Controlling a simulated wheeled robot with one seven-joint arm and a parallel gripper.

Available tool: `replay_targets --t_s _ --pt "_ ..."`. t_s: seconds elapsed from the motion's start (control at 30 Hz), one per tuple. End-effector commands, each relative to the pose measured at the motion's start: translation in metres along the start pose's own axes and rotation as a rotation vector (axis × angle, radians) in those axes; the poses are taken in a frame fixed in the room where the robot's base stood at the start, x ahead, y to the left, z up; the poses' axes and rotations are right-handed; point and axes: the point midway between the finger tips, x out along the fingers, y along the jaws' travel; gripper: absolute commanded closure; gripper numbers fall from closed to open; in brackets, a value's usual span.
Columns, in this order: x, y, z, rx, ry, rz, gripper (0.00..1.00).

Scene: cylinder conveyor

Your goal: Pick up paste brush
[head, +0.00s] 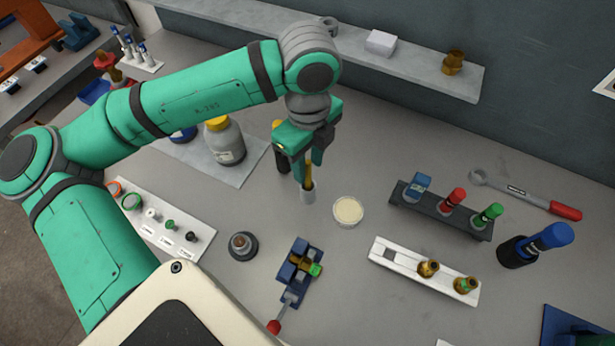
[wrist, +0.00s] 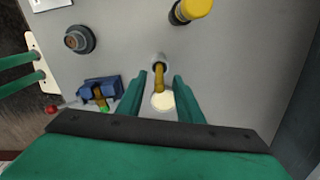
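The paste brush (head: 308,178) has a yellow-brown handle and stands upright in a small pale cup (head: 308,194) on the grey bench. Its handle also shows in the wrist view (wrist: 159,78), with its lower end in the cup. My gripper (head: 300,166) is above the cup, pointing down. In the wrist view its two green fingers (wrist: 160,80) are apart, one on each side of the handle, with visible gaps. The upper part of the brush is partly hidden by my gripper in the head view.
A round dish of cream paste (head: 348,210) sits just right of the cup. A blue clamp fixture (head: 298,266) is in front. A dark rack (head: 440,212) and a white rack (head: 400,268) stand right. A yellow-capped bottle (head: 224,142) stands left.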

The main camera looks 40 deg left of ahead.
Motion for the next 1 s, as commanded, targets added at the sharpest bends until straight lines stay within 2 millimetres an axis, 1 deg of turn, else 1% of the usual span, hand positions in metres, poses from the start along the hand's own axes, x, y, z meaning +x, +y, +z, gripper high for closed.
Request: replay_targets --t_s 0.33,0.47,0.67,0.77,0.8,0.83,1.0 --pt "0.043 0.003 0.0 -0.006 0.001 0.001 0.67" --pt "0.05 0.003 0.001 -0.007 0.0 0.0 0.67" --pt "0.05 0.002 0.0 -0.006 0.0 0.0 0.67" --pt "0.05 0.002 0.0 -0.005 0.0 0.0 0.88" --pt "0.05 0.002 0.0 -0.005 0.0 0.0 0.98" --pt "0.05 0.002 0.0 -0.005 0.0 0.0 1.0" --pt "0.05 0.002 0.0 -0.005 0.0 0.0 1.0"
